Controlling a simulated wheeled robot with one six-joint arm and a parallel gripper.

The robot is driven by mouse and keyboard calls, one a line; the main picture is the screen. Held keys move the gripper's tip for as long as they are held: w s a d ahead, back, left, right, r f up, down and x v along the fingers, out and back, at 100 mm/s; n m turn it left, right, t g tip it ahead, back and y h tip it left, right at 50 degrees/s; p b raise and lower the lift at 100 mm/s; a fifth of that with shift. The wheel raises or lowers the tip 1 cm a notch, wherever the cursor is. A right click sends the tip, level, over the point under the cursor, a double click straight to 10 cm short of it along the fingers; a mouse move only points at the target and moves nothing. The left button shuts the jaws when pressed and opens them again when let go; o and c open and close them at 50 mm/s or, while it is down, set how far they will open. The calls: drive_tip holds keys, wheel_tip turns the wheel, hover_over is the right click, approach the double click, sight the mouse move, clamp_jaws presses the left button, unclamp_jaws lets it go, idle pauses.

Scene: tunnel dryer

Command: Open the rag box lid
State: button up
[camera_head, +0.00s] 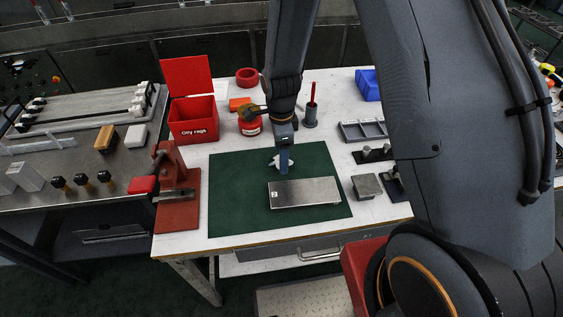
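The red rag box (193,122), with white lettering on its front, stands at the back left of the white table. Its red lid (187,76) is raised, standing upright and leaning slightly back at the rear edge, so the box top is open. My gripper (284,168) points down over the green mat, to the right of the box and well apart from it. A small white crumpled thing (274,162) shows beside its blue fingertip. Whether the fingers touch it or are closed is not clear from this angle.
A metal plate (304,192) lies on the green mat (232,205). A red vise (176,188) stands in front of the box. A red round container (249,124) and an orange block (238,104) sit right of the box. The mat's left part is clear.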

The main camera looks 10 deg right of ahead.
drive_tip(key=shift+f, duration=1.2)
drive_tip(key=c, duration=1.2)
drive_tip(key=shift+c, duration=0.2)
wheel_tip(320, 180, up, 9)
drive_tip(key=shift+f+b, duration=0.1)
drive_tip(key=shift+b, duration=0.85)
drive_tip(key=shift+r, duration=0.6)
